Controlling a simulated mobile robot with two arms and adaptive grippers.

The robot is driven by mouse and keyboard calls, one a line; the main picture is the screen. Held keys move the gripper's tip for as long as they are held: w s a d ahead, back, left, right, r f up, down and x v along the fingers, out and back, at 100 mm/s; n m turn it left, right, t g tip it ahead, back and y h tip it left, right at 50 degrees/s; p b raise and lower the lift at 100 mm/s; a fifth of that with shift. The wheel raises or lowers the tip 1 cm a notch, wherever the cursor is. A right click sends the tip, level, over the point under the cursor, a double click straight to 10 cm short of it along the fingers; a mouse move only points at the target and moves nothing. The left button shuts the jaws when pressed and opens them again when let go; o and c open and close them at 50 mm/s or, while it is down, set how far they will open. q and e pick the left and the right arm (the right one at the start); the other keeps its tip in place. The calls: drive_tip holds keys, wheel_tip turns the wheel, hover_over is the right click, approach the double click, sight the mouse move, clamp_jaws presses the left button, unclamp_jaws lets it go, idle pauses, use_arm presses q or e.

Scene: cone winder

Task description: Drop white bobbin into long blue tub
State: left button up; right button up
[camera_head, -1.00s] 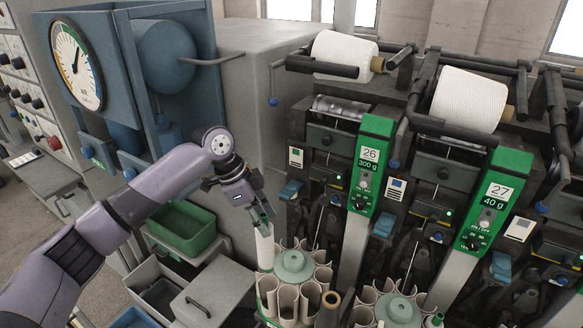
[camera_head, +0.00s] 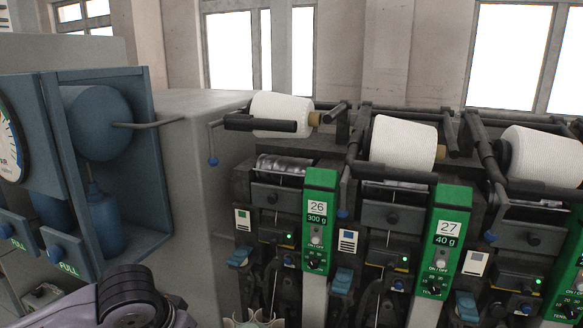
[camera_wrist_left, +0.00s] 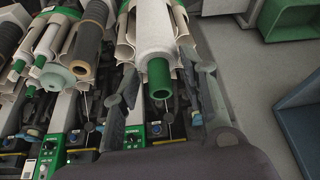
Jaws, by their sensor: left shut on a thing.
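The white bobbin (camera_wrist_left: 152,32) with a green tube end (camera_wrist_left: 159,78) is in the left wrist view, at top centre. My left gripper (camera_wrist_left: 165,75) is shut on its green end, with one finger on each side. The bobbin's far part lies among the cream pockets of a round magazine (camera_wrist_left: 183,38); whether it is clear of its pocket I cannot tell. A blue tub (camera_wrist_left: 300,112) shows partly at the right edge; whether it is the long one I cannot tell. The head view shows neither the bobbin nor a gripper. My right gripper is not in view.
A green tub (camera_wrist_left: 292,18) stands at the wrist view's top right, with grey floor (camera_wrist_left: 245,75) below it. The head view shows winding units with green panels (camera_head: 317,225) and the blue gauge cabinet (camera_head: 120,170).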

use_arm(q)
drive_tip(key=shift+s+a+f+n+y+b, duration=0.1)
drive_tip(key=shift+s+f+n+y+b, duration=0.15)
drive_tip(key=shift+s+n, duration=0.4)
drive_tip(key=shift+s+a+f+n+y+b, duration=0.15)
drive_tip(key=shift+s+n+y, duration=0.1)
drive_tip(key=shift+s+n, duration=0.4)
drive_tip(key=shift+d, duration=0.1)
